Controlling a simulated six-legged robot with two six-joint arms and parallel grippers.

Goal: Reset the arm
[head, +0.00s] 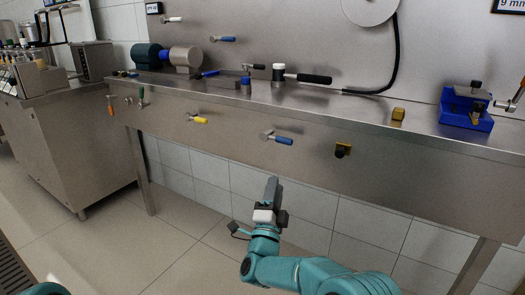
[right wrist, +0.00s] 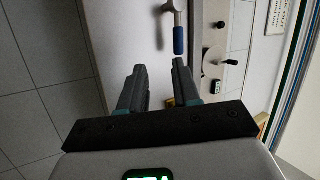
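My right arm reaches up from the bottom of the head view. Its gripper (head: 272,190) is in front of the workbench, below the bench's front panel (head: 220,145). In the right wrist view the two fingers of this gripper (right wrist: 158,75) stand apart with nothing between them.
A yellow-handled tool (head: 197,119) and a black knob (head: 342,150) are on the front panel. A steel cabinet (head: 65,150) stands left. Open floor lies below.

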